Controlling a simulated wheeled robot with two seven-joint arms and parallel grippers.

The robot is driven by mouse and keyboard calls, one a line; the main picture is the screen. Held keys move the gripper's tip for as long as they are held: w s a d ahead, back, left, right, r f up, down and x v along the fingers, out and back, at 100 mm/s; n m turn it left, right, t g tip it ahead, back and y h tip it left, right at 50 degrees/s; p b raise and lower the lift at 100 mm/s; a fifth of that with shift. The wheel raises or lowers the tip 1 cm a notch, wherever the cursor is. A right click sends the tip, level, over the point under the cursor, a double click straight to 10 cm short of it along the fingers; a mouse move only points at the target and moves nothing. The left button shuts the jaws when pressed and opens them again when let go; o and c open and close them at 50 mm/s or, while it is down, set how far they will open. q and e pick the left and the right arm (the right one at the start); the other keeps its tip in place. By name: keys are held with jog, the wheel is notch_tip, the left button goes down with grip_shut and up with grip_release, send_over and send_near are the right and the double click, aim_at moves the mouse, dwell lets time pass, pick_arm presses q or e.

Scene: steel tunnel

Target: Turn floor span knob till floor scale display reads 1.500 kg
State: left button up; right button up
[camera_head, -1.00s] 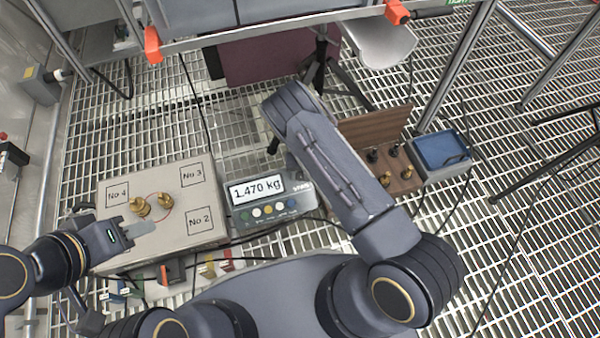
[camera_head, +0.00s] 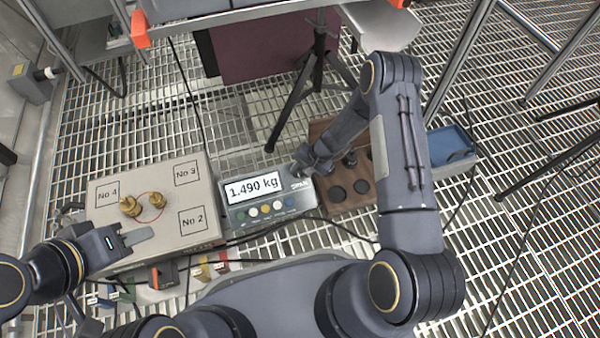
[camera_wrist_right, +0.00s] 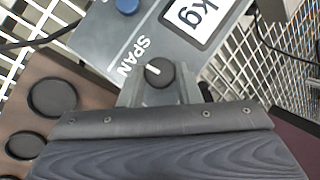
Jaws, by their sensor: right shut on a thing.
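The floor scale display (camera_head: 254,186) reads 1.490 kg on a grey indicator box (camera_head: 232,202) with a row of coloured buttons. The span knob (camera_wrist_right: 159,73) is a small black knob with a white pointer line, beside the word SPAN in the right wrist view. My right gripper (camera_wrist_right: 159,88) is shut on the span knob, with its fingers on either side of it. In the head view the right gripper (camera_head: 303,165) hides the knob. The scale platform (camera_head: 160,232) carries brass weights (camera_head: 131,206). My left gripper (camera_head: 140,236) lies over its front left; its jaw opening is unclear.
A wooden weight block (camera_head: 335,201) with dark round recesses stands right of the indicator, partly behind my right arm. A blue tray (camera_head: 449,144) is farther right. A tripod (camera_head: 318,65) stands behind. Cables cross the grating in front.

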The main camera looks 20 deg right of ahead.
jog(key=shift+d+m+b, duration=0.1)
jog(key=shift+m+b, duration=0.2)
jog(key=shift+m, duration=0.1)
jog(key=shift+y, duration=0.3)
jog(key=o, duration=1)
jog(key=shift+c, duration=0.2)
jog(key=p+v, duration=0.3)
jog(key=v, duration=0.4)
jog(key=shift+s+r, duration=0.15)
jog(key=shift+r, duration=0.2)
jog(key=shift+d, duration=0.1)
